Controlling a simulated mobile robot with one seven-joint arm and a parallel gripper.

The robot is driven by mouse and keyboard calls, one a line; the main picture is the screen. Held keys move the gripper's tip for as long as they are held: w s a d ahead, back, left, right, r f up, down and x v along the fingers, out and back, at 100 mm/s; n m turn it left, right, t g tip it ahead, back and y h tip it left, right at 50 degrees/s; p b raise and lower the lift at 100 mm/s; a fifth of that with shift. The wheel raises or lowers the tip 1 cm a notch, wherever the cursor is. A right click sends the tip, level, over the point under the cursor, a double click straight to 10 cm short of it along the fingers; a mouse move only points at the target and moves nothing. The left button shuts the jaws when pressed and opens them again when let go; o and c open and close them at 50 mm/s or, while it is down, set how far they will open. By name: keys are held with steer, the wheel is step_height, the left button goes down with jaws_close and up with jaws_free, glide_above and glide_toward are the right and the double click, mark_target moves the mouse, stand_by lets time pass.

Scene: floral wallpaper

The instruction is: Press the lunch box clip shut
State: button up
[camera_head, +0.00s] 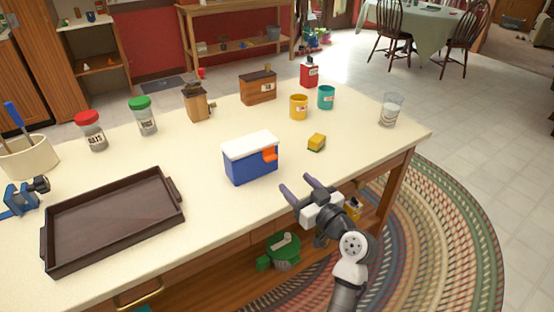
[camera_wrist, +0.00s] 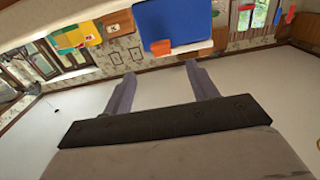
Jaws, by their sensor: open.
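The lunch box has a blue body (camera_head: 251,168), a white lid (camera_head: 250,145) and an orange clip (camera_head: 270,155). It stands upright on the counter with the lid on. The clip is on the side facing my gripper and seems to stick out from the box. In the wrist view the blue body (camera_wrist: 182,20) is at the top, with the orange clip (camera_wrist: 160,47) in front of it. My gripper (camera_head: 298,186) is open and empty at the counter's front edge, apart from the box. Its fingers (camera_wrist: 160,72) point toward the clip in the wrist view.
A yellow and green sponge (camera_head: 316,142) lies right of the box. A dark tray (camera_head: 112,222) is to the left. Yellow (camera_head: 298,107) and teal (camera_head: 326,98) mugs and a glass (camera_head: 390,110) stand farther back. The counter before the clip is clear.

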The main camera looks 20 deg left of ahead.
mark_target(271, 159)
steer(key=p+x, duration=0.2)
steer(key=x, duration=0.8)
steer(key=shift+w+a, duration=0.1)
steer(key=c, duration=1)
steer(key=shift+f+b, duration=0.25)
steer(key=shift+b, duration=1.45)
steer(key=shift+r, duration=0.2)
